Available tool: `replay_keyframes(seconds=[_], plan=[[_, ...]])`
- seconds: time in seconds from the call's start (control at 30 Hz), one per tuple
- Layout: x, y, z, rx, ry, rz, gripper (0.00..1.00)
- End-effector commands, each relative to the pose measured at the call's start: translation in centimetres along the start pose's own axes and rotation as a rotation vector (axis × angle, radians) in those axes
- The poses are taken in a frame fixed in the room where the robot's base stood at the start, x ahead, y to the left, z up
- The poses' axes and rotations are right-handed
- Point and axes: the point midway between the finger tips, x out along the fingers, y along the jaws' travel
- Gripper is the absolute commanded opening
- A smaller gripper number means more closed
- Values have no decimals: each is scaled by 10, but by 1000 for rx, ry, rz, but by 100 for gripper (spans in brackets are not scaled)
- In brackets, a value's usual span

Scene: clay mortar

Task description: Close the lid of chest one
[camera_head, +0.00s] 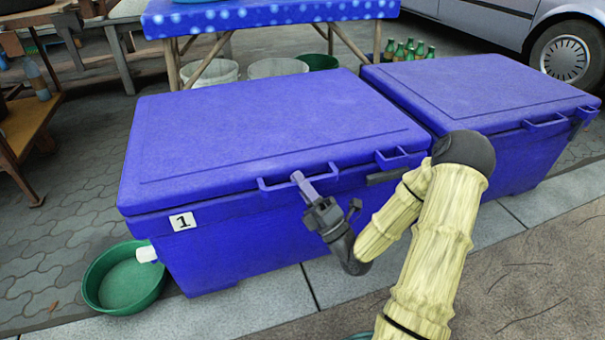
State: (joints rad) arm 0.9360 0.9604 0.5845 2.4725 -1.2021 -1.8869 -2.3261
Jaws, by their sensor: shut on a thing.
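Chest one (235,250) is a large blue cooler box with a white label reading "1" on its front. Its blue lid (265,125) lies flat over the box, with a seam along the front edge; I cannot tell if a small gap is left there. A blue handle (270,185) sticks out from the lid's front edge. My gripper (304,183) is at the right part of this handle and shut on it. My arm reaches in from the lower right. The fingers hide part of the handle.
A second blue chest (510,150) with its lid down stands close on the right. A green basin (124,282) sits by chest one's left corner. A table with a blue dotted cloth (265,14), buckets (278,67) and green bottles (410,50) are behind. A car (500,20) stands back right.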

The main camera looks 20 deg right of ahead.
Motion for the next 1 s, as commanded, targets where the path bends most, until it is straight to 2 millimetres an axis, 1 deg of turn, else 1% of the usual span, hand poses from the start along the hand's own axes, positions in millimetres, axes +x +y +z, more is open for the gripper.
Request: replay_keyframes(seconds=[0.03, 0.2, 0.63, 0.67, 0.7, 0.77, 1.0], plan=[[-5, -2, 2, -2, -10, 0, 0], [-9, -9, -1, -5, -5, 2, 0], [-13, -14, -1, -6, -5, -6, 0], [-13, -14, -1, -6, -6, -6, 20], [-13, -13, -1, -6, -7, -6, 28], [-13, -13, 0, -7, -8, -4, 39], [-12, -10, 2, -12, -9, 3, 39]])
